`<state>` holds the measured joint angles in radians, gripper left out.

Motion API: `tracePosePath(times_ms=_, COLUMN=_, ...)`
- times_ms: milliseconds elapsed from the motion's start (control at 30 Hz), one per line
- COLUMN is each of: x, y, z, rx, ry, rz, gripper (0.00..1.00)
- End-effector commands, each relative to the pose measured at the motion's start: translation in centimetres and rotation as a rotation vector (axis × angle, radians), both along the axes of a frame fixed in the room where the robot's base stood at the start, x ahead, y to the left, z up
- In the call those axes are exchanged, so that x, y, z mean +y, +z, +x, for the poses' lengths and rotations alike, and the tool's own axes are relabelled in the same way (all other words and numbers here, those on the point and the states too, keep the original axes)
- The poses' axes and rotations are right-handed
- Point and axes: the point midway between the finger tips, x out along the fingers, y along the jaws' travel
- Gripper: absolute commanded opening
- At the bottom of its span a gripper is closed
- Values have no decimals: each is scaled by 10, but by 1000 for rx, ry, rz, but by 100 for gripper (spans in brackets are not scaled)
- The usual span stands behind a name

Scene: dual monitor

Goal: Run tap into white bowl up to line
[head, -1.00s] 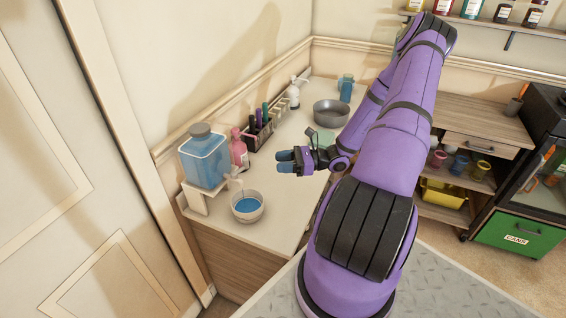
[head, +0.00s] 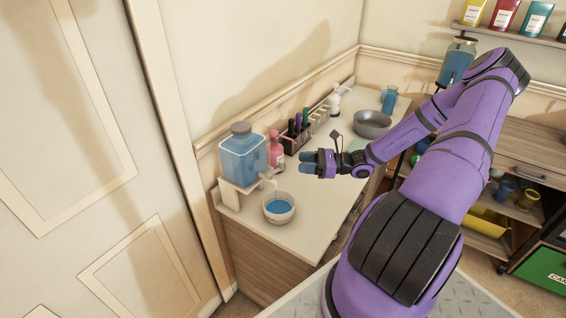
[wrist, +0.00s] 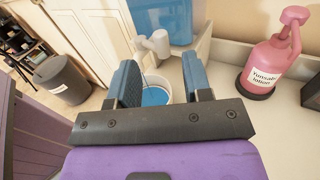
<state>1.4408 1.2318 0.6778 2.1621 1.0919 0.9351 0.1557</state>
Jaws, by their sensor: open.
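The white bowl (head: 280,212) stands on the counter below the tap (head: 267,176) and holds blue liquid (head: 279,207). The line in the bowl is too small to make out. The tap sits at the front of a blue liquid dispenser (head: 243,160) on a white stand. My gripper (head: 308,162) is open and empty, above the counter to the right of the tap and bowl, apart from both. In the wrist view the bowl (wrist: 152,80) shows partly between the fingers, with the tap (wrist: 153,44) just beyond. I cannot tell whether liquid is flowing.
A pink lotion pump bottle (head: 276,152) stands beside the dispenser. Behind are a dark pen holder (head: 297,138), a white bottle (head: 334,103), a grey pan (head: 372,124) and a blue jar (head: 389,99). The counter (head: 310,220) in front of my gripper is clear.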

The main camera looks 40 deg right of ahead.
Motion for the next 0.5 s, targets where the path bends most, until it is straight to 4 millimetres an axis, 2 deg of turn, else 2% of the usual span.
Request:
tracePosePath(times_ms=300, x=43, y=0, z=35, rx=-1, ry=2, rz=3, gripper=45)
tracePosePath(times_ms=500, x=57, y=0, z=47, rx=-1, ry=1, rz=1, gripper=45)
